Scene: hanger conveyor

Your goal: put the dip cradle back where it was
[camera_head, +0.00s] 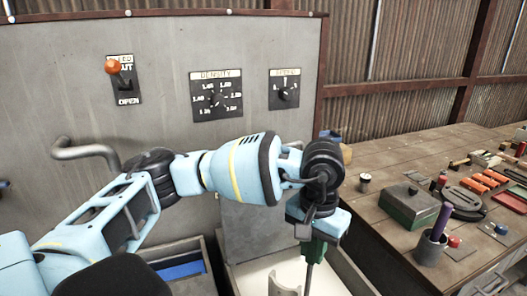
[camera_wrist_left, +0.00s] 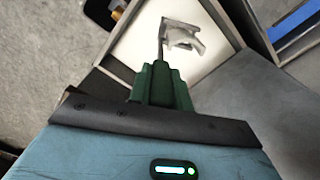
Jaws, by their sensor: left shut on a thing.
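My left gripper (camera_head: 317,230) is shut on the dip cradle's green handle (camera_head: 315,250), pointing down at the right front of the grey panel. The handle also shows in the left wrist view (camera_wrist_left: 160,85), and a thin dark rod runs from it to a pale grey curved cradle end (camera_wrist_left: 183,38). The cradle end sits over or inside a pale-lined bin (camera_wrist_left: 140,38); I cannot tell whether it touches the bottom. In the head view the bin (camera_head: 248,277) is partly cut off by the lower edge. My right gripper is not in view.
A wooden bench (camera_head: 375,215) stands right, holding a green box (camera_head: 409,208), a cup with a purple-handled tool (camera_head: 430,247) and several small parts. A grey panel (camera_head: 170,60) with a lever and dials stands behind. A bin with a blue inside (camera_head: 180,270) lies left.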

